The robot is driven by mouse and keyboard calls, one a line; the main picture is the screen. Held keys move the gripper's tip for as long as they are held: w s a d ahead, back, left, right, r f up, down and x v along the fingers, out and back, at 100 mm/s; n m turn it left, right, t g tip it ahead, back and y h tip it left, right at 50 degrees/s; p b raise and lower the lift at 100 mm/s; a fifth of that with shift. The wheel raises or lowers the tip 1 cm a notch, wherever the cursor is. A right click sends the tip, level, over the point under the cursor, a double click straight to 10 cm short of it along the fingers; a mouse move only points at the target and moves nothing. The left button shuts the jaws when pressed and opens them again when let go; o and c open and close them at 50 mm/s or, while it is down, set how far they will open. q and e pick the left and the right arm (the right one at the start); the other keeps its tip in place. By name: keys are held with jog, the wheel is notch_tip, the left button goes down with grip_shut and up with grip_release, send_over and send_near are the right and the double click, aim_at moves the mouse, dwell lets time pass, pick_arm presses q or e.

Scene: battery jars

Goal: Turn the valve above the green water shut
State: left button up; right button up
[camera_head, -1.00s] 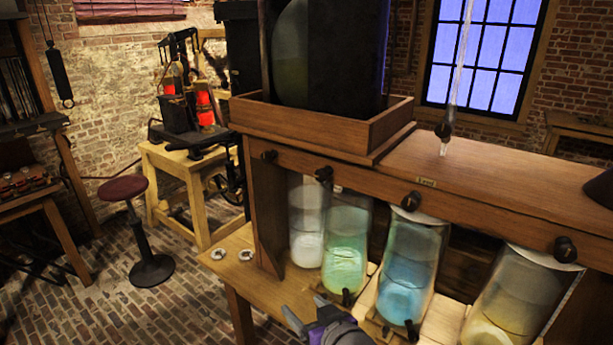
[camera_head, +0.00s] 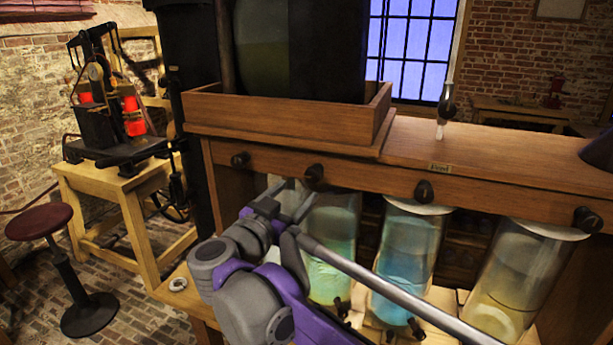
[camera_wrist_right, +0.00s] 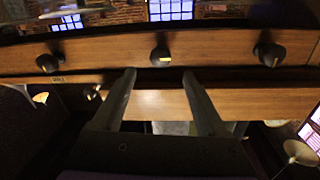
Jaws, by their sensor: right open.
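The green-water jar (camera_head: 332,240) stands under the wooden rail, partly hidden by my right arm. The dark valve knob above it (camera_head: 314,173) sits on the rail's front face. My right gripper (camera_head: 298,193) is open, just below and left of this knob in the head view, with no visible contact. In the right wrist view, its two fingers (camera_wrist_right: 160,78) point up towards the rail, spread below and either side of a dark knob with a yellow mark (camera_wrist_right: 160,57). That view shows no jar water to name this knob by. My left gripper is not in view.
Other knobs sit above the pale jar (camera_head: 240,160), the blue jar (camera_head: 424,191) and the yellowish jar (camera_head: 587,220). The blue-water jar (camera_head: 405,255) and yellowish jar (camera_head: 515,280) stand to the right. A wooden tray (camera_head: 270,138) rests on the rail top. A stool (camera_head: 40,222) stands left.

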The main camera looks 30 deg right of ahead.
aim_at(311, 177)
jog(key=x, duration=0.9)
jog(key=shift+w+d+p, duration=0.1)
jog(key=shift+p, duration=0.25)
jog(key=shift+c, duration=0.2)
grip_shut()
